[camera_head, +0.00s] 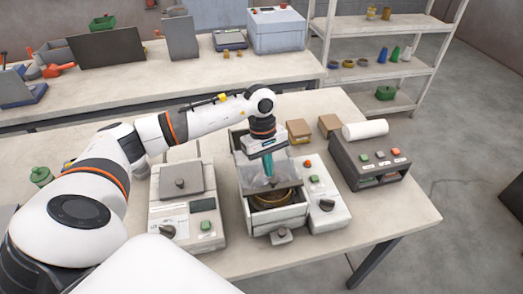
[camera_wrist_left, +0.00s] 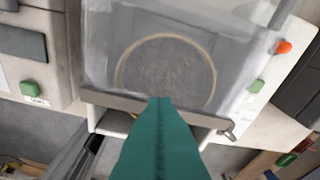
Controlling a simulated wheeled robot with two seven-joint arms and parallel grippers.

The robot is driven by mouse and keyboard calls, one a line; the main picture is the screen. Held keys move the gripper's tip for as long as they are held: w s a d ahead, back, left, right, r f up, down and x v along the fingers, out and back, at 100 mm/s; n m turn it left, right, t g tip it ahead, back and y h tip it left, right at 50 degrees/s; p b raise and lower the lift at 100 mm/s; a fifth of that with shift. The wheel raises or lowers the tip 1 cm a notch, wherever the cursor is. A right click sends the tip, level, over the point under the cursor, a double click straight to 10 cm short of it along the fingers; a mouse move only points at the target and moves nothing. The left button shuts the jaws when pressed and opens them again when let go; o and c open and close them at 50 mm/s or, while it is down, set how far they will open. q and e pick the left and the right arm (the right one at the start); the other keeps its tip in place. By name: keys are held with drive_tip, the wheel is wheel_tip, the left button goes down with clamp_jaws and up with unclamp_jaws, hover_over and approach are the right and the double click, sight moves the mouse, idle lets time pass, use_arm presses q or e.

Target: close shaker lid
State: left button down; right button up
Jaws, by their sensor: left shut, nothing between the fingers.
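The shaker (camera_head: 287,222) is a pale box in the middle of the bench with a round brass-rimmed sieve (camera_head: 272,199) inside. Its clear lid (camera_head: 285,172) is hinged at the back and looks tilted, partly open; the front of the sieve shows below its edge. In the left wrist view the lid (camera_wrist_left: 105,50) has a grey front bar (camera_wrist_left: 110,102), and the sieve shows through it. My left gripper (camera_head: 268,172) is shut and empty, its teal fingers (camera_wrist_left: 160,102) at the bar. Whether they touch it is unclear. My right gripper is out of view.
A control panel (camera_head: 327,205) with green and red buttons adjoins the shaker's right side. A lidded bench device (camera_head: 181,212) stands to the left. A dark box with buttons (camera_head: 370,163), a white roll (camera_head: 365,130) and small cartons (camera_head: 299,130) stand to the right.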

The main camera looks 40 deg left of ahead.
sight(271, 183)
use_arm(q)
drive_tip(key=shift+s+d+f+b, duration=0.2)
drive_tip(key=shift+s+d, duration=0.35)
drive_tip(key=shift+d, duration=0.05)
drive_tip(key=shift+s+d+f+b, duration=0.15)
drive_tip(key=shift+s+d+b, duration=0.05)
drive_tip(key=shift+s+d, duration=0.35)
drive_tip(key=s+d, duration=0.2)
drive_tip(key=shift+d+r+b, duration=0.1)
drive_tip(key=shift+d+b, duration=0.2)
drive_tip(key=shift+b, duration=0.05)
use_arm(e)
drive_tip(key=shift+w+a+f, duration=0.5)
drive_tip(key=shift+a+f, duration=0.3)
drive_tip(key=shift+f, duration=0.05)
use_arm(q)
drive_tip(key=shift+a, duration=0.1)
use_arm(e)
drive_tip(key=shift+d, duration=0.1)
